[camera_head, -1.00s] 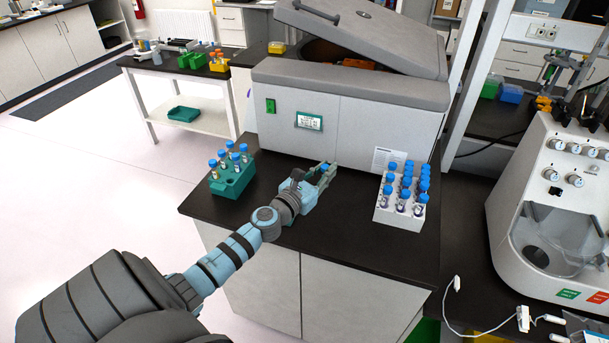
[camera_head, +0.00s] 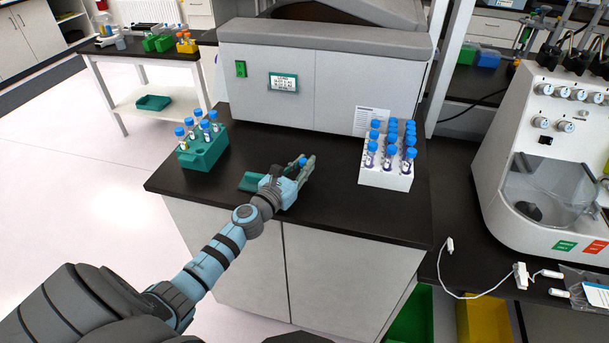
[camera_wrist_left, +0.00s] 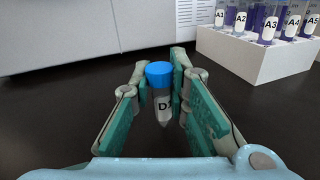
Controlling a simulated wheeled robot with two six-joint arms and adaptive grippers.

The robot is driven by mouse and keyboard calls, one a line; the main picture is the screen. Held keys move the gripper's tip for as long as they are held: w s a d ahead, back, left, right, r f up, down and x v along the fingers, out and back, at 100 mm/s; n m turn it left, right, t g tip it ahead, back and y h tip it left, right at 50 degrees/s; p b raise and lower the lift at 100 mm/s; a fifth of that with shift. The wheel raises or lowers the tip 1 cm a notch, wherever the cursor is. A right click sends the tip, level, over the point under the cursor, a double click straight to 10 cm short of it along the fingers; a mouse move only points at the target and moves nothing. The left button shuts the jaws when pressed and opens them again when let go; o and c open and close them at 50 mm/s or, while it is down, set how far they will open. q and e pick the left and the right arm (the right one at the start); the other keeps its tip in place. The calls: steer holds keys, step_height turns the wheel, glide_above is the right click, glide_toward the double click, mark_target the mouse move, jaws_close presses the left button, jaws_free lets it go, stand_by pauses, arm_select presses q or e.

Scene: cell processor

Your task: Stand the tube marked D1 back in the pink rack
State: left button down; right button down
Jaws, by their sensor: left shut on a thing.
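My left gripper (camera_head: 304,166) is shut on a blue-capped tube (camera_wrist_left: 162,105), low over the dark bench. In the left wrist view the tube is nearly upright between the fingers, and its label shows a D; the rest of the label is hard to read. In the head view only its blue cap (camera_head: 302,161) shows clearly. I see no pink rack in any view. My right gripper is not in view.
A white rack (camera_head: 385,180) of blue-capped tubes stands to the right of the gripper. A green rack (camera_head: 204,154) with several tubes stands at the left. A green piece (camera_head: 250,182) lies beside my wrist. The centrifuge (camera_head: 330,100) stands behind. Bare bench lies in front.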

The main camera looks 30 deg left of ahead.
arm_select(q)
steer(key=shift+f, duration=0.2)
steer(key=c, duration=1.6)
jaws_free()
steer(key=shift+r, duration=0.15)
steer(key=shift+o, duration=0.2)
